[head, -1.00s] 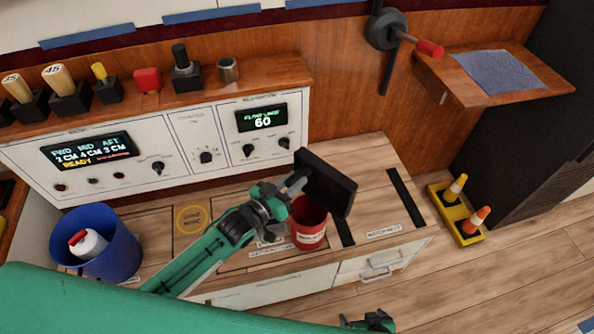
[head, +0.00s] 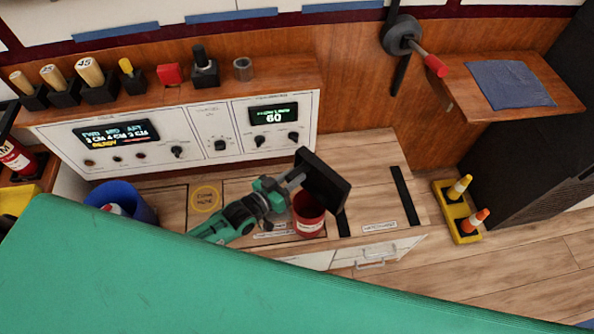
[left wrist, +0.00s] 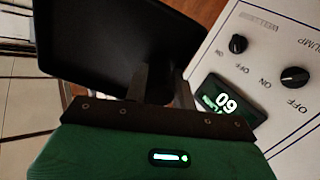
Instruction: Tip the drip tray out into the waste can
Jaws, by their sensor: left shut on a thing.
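The black drip tray (head: 326,183) is tilted steeply, nearly on edge, over the red can (head: 308,217) on the counter. The can is partly hidden behind the tray; its label is too small to read. My left gripper (head: 298,178) is shut on the tray's left edge. In the left wrist view, the tray (left wrist: 110,45) fills the upper left beyond the fingers (left wrist: 160,85). I cannot see anything falling from the tray. My right gripper is out of view.
A blue bin (head: 124,196) with a white object inside stands at the counter's left. The control panel (head: 212,125) rises behind the tray. A yellow base (head: 457,212) with small cones sits on the floor to the right. My own green arm covers the foreground.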

